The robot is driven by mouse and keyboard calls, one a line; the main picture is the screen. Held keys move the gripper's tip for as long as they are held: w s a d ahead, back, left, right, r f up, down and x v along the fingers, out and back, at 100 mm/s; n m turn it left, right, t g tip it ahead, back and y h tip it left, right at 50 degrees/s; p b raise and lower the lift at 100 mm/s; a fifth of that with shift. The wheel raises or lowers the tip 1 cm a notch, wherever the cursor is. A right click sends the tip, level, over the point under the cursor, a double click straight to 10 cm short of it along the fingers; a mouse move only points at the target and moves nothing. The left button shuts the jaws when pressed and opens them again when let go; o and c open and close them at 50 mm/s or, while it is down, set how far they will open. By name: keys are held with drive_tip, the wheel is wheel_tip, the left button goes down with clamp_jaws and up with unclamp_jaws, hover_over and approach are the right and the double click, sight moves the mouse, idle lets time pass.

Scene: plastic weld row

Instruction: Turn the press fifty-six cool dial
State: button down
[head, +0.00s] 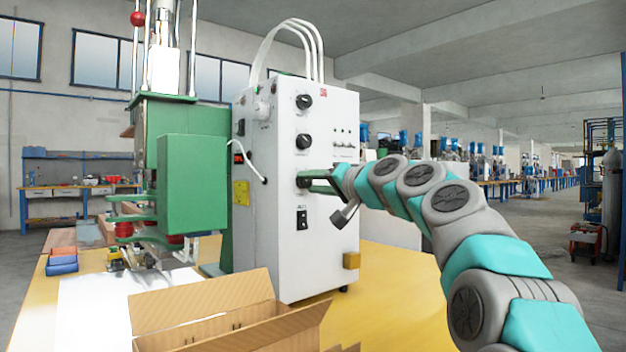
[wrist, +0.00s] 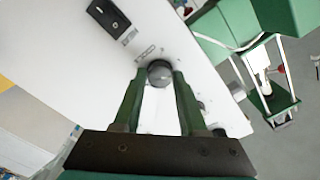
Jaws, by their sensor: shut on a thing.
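The white control box (head: 275,215) of the press stands on the yellow table, with three black dials in a column on its front panel. The top dial (head: 304,101) and the middle dial (head: 303,141) are untouched. My gripper (head: 310,180) reaches in from the right and is shut on the lowest dial. In the wrist view the round dark knob of the lowest dial (wrist: 160,73) sits between the green fingertips of my gripper (wrist: 160,78). The dial's label is too small to read, and the fingers partly cover the dial in the head view.
A black rocker switch (head: 302,219) is just below the held dial. The green press (head: 190,180) stands to the left. An open cardboard box (head: 205,305) is in front. The yellow tabletop (head: 390,290) right of the control box is clear.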

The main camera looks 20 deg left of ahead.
idle(0.3)
drive_tip(key=shift+c, duration=2.4)
unclamp_jaws()
drive_tip(key=b+v, duration=0.1)
drive_tip(key=v, duration=0.6)
drive_tip(key=shift+s+d, duration=0.2)
drive_tip(key=shift+d, duration=0.15)
